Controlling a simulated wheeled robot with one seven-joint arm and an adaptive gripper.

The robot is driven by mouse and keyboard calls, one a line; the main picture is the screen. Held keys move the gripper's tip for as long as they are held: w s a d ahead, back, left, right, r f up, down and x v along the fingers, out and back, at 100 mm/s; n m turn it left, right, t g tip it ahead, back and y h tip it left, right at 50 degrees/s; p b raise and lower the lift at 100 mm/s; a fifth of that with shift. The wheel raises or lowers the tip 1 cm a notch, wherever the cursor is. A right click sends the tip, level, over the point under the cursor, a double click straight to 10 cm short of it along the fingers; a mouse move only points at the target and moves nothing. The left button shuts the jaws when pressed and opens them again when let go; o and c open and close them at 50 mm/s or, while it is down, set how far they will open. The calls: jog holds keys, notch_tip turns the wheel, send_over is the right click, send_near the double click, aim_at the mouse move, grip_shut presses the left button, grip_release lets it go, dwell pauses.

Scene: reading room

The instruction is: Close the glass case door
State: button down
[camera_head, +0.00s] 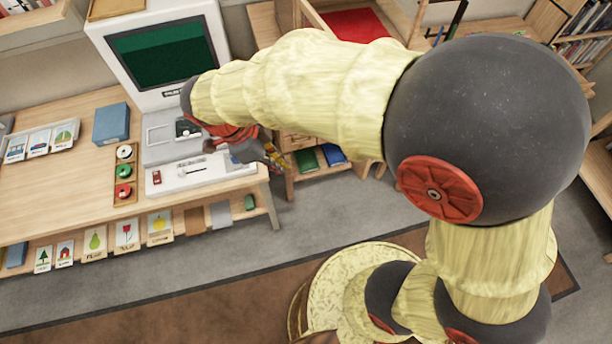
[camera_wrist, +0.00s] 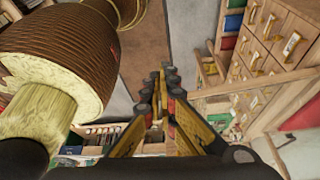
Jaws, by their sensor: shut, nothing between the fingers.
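A wooden case with a red lining (camera_head: 352,24) stands at the top middle of the head view, partly hidden behind my arm. It has pale wooden frame bars; I cannot tell which part is its glass door, nor how far it stands open. A red-lined part with wooden edges (camera_wrist: 303,117) also shows at the right of the wrist view. My gripper (camera_head: 277,160) is past the right end of the desk, low and apart from the red-lined case. In the wrist view its fingers (camera_wrist: 166,78) are together and empty, pointing toward the floor.
A wooden desk (camera_head: 60,180) with a white computer-like unit (camera_head: 165,50) and a blue box (camera_head: 111,124) stands at left. A drawer cabinet (camera_wrist: 262,45) is at the right of the wrist view. Grey floor (camera_head: 330,215) is clear below my gripper.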

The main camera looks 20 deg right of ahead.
jog(key=s+d+f+p, duration=0.1)
jog(key=d+f, duration=0.6)
jog(key=f, duration=0.2)
jog(key=shift+d, duration=0.3)
jog(key=shift+f, duration=0.1)
